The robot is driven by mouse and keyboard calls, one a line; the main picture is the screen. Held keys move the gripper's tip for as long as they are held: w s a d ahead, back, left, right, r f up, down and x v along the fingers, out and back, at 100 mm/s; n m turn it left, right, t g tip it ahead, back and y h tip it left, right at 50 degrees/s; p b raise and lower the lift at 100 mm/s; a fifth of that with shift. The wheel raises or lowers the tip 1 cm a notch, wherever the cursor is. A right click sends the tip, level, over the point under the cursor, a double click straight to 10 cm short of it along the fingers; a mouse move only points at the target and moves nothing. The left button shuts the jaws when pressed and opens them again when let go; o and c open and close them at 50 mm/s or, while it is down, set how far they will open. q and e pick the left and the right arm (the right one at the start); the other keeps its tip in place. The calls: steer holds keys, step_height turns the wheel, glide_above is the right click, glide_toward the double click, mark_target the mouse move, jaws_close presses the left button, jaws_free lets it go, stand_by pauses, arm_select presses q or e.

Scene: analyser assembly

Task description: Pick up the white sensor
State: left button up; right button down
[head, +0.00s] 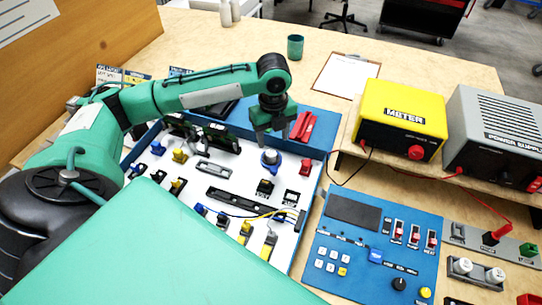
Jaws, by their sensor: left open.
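My left gripper (272,138) points down, open, over the upper right part of the white panel (228,188) in its blue frame. Just below its fingers is a round blue fitting with a pale grey-white top (270,157); this may be the white sensor, but it is too small to be sure. The fingers look close above it, and I cannot tell whether they touch it. Two short white cylinders (463,265) sit in a grey holder at the lower right, far from the gripper. My right gripper is not in view.
Red pieces (303,126) lie right of the gripper, by the frame's back edge. A yellow meter (403,118) and a grey power supply (498,137) stand on a wooden shelf at right. A blue control panel (372,240) lies in front. A green cup (295,47) and clipboard (346,75) are behind.

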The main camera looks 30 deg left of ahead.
mark_target(271, 153)
arm_select(q)
steer(key=f, duration=0.4)
steer(key=shift+s+a+f, duration=0.1)
steer(key=shift+s+f, duration=0.05)
steer(key=shift+s, duration=0.2)
steer(key=shift+f, duration=0.6)
steer(key=c, duration=1.1)
steer(key=shift+c, duration=0.2)
steer(key=shift+r, duration=0.1)
